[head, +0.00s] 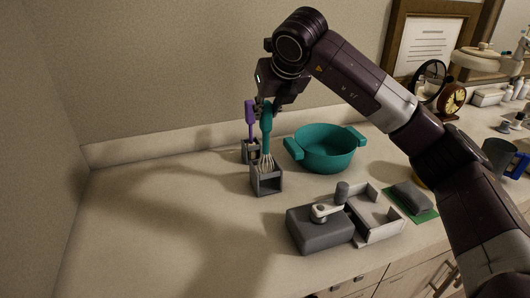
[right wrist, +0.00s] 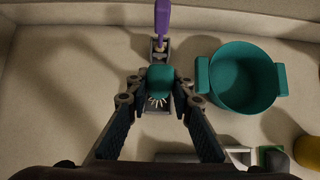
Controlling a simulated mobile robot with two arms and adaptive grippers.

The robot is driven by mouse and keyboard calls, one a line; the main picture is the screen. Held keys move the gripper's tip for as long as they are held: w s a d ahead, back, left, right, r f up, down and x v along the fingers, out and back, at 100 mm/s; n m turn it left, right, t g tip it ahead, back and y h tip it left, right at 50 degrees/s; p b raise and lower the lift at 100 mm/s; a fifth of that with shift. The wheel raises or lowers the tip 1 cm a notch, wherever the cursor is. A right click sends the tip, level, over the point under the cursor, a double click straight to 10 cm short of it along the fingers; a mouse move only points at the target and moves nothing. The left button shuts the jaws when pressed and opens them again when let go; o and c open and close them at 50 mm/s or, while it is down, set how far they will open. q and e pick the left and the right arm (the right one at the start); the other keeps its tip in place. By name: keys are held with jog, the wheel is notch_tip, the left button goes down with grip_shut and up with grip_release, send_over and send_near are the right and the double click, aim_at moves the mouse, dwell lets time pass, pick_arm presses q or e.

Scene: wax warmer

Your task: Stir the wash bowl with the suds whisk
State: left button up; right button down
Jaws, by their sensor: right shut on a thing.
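The suds whisk has a teal handle (head: 266,128) and pale wires. It stands upright with its wire end in an open grey holder (head: 267,184). My right gripper (head: 268,105) is above the holder and shut on the top of the whisk handle. In the right wrist view the handle's end (right wrist: 160,76) sits between the fingers, with the wires showing below it. The teal wash bowl (head: 325,155) with two side handles stands right of the holder, and its inside looks empty. It also shows in the right wrist view (right wrist: 243,95). My left gripper is not in view.
A purple-handled tool (head: 249,112) stands in another grey holder just behind. A grey box with a crank (head: 320,230) and a pale tray (head: 378,222) are in front of the bowl. A grey block (head: 410,196) lies on a green mat. The counter's left side is clear.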

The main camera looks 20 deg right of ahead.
jog(key=shift+r, duration=0.15)
jog(key=shift+r+p, duration=0.5)
jog(key=shift+r, duration=0.4)
dwell(0.5)
jog(key=shift+r, duration=0.2)
